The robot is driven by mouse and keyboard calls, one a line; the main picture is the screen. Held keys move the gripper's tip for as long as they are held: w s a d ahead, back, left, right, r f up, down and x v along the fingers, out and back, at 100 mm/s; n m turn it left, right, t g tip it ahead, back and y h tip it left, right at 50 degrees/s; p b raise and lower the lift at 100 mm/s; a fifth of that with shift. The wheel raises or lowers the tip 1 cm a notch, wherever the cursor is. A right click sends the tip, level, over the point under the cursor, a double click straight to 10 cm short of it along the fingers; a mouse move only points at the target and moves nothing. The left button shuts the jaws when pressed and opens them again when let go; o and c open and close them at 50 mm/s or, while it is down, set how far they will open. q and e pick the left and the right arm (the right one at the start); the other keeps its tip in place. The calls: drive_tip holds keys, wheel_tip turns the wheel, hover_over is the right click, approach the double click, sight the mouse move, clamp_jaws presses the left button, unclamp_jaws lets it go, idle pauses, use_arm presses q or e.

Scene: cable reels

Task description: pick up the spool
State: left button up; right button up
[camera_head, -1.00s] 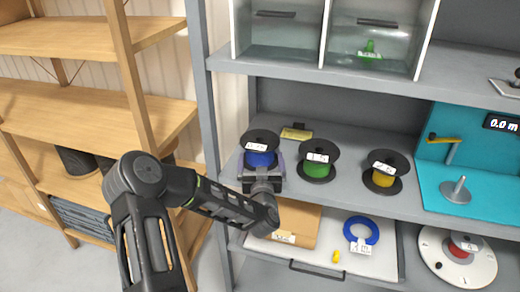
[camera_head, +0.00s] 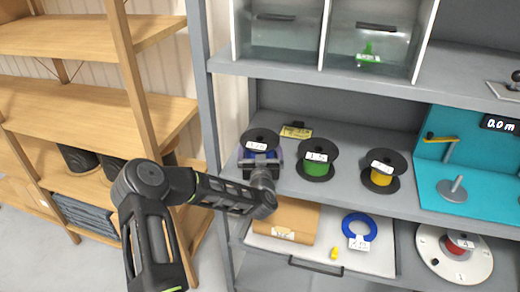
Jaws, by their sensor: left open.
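A spool with black flanges and blue cable (camera_head: 260,141) stands upright at the left end of the grey middle shelf, with a white label on its front. My left gripper (camera_head: 260,157) is open at the front of this blue spool, its fingers by the spool's sides. I cannot tell whether they touch it. The gripper hides the spool's lower part. A spool with green cable (camera_head: 316,165) and one with yellow cable (camera_head: 381,177) stand to its right. My right gripper is not in view.
A yellow labelled item (camera_head: 296,132) lies behind the spools. A teal measuring station (camera_head: 470,165) with a crank stands at the right. Below, a pull-out tray (camera_head: 330,262) holds a cardboard box (camera_head: 286,218) and a blue ring (camera_head: 358,231). A wooden shelf (camera_head: 110,105) stands at left.

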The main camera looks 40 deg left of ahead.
use_arm(q)
drive_tip(key=c, duration=2)
drive_tip(key=shift+o, duration=0.2)
drive_tip(key=shift+r, duration=0.15)
